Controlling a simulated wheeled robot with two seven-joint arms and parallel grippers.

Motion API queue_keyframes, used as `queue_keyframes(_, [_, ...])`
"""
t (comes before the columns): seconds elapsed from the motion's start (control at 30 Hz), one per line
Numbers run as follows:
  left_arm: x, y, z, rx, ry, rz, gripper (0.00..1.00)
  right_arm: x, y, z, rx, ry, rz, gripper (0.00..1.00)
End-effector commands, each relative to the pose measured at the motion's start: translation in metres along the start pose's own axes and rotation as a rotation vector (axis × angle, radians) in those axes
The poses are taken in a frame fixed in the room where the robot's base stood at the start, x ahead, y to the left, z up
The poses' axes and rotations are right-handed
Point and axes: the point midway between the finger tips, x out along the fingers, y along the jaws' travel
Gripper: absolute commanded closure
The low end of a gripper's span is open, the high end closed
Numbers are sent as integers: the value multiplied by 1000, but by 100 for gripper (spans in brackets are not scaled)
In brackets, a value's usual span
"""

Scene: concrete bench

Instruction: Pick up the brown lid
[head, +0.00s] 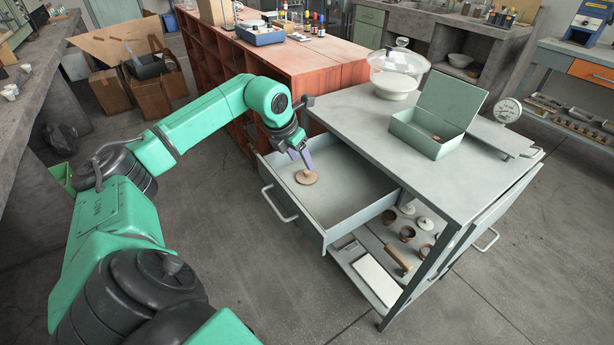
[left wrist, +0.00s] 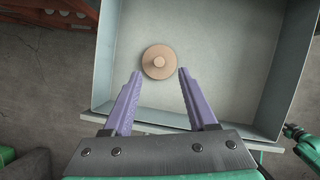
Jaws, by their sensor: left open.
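The brown lid (head: 306,177) is a small round disc with a knob. It lies flat, knob up, in the open drawer (head: 350,178) of the grey bench. In the left wrist view the lid (left wrist: 159,62) sits just beyond the fingertips, roughly centred between them. My left gripper (head: 300,157) reaches down into the drawer over the lid. Its purple fingers are apart in the left wrist view (left wrist: 156,75), with nothing between them. In the head view the fingers stand just behind the lid; contact cannot be made out.
The drawer walls surround the lid, with bare floor around it. On the benchtop stand an open green box (head: 430,143), a glass dome (head: 398,72) and a round gauge (head: 507,110). A lower shelf (head: 385,283) holds several small items.

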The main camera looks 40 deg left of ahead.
Motion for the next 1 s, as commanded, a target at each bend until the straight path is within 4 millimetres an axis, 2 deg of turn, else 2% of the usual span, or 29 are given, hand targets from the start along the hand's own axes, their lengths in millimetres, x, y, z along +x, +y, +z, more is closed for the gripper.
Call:
queue_keyframes(0.3, [52,2,1,0,1,-2,42,-5,0,-7,0,10,-1,66])
queue_keyframes(0.4, [59,2,1,0,1,0,42,-5,0,-7,0,11,-1,66])
queue_keyframes(0.57, [59,2,1,1,1,1,42,-4,0,-7,0,11,0,66])
queue_keyframes(0.7, [58,2,1,1,1,1,96,-4,0,-7,0,11,0,66])
queue_keyframes(0.73, [58,2,1,1,1,1,100,-4,0,-7,1,11,0,66])
queue_keyframes(1.0, [58,2,1,1,0,1,100,-4,0,-7,1,11,0,66])
